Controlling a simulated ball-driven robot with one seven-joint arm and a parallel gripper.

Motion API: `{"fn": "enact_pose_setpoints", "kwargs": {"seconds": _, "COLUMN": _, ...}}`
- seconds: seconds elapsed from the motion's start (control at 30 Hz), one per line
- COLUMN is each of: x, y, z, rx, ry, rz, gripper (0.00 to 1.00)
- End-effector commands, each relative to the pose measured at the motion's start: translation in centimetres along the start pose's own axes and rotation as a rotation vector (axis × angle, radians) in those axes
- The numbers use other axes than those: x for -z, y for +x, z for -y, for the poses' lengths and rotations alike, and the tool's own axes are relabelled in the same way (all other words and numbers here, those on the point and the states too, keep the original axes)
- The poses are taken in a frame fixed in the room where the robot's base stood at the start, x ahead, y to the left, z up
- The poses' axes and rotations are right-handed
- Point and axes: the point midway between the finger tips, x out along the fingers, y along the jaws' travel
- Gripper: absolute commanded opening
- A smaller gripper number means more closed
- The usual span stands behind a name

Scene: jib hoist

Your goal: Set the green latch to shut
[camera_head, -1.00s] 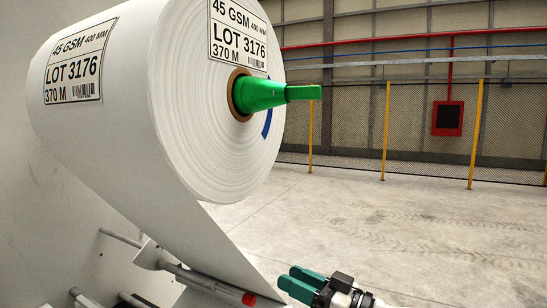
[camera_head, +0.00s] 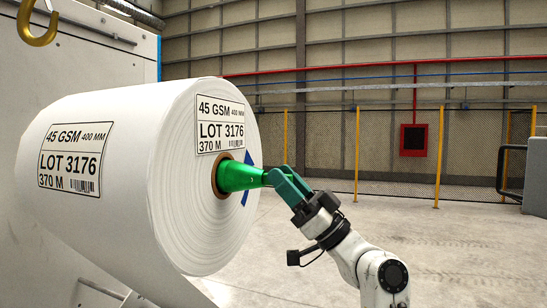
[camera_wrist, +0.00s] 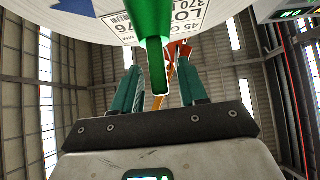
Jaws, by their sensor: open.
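The green latch (camera_head: 240,177) sticks out of the brown core at the centre of the white paper roll (camera_head: 130,165). Its narrow lever end points right, towards my gripper. My gripper (camera_head: 276,177) has dark green fingers and is at the lever's tip in the head view. In the wrist view the latch (camera_wrist: 152,35) reaches down between the two spread fingers of my gripper (camera_wrist: 159,75), with gaps visible on both sides. The jaws are open. The fingers hide the lever's very end in the head view.
A yellow hook (camera_head: 38,25) hangs at the upper left by a grey machine panel (camera_head: 100,60). A mesh fence with yellow posts (camera_head: 357,155) stands far behind. A grey cabinet (camera_head: 535,175) is at the right edge. The floor at right is open.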

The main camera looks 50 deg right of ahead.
Motion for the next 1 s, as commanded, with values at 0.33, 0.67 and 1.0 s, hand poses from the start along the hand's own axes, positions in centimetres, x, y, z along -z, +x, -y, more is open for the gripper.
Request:
{"fn": "enact_pose_setpoints", "kwargs": {"seconds": 0.33, "x": 0.0, "y": 3.3, "z": 0.0, "rx": 0.0, "ry": 0.001, "rz": 0.001, "gripper": 0.43}}
{"fn": "enact_pose_setpoints", "kwargs": {"seconds": 0.67, "x": -0.1, "y": 3.4, "z": 0.0, "rx": 0.0, "ry": 0.001, "rz": 0.001, "gripper": 0.38}}
{"fn": "enact_pose_setpoints", "kwargs": {"seconds": 1.0, "x": -0.1, "y": 3.3, "z": 0.0, "rx": 0.0, "ry": 0.001, "rz": 0.001, "gripper": 0.05}}
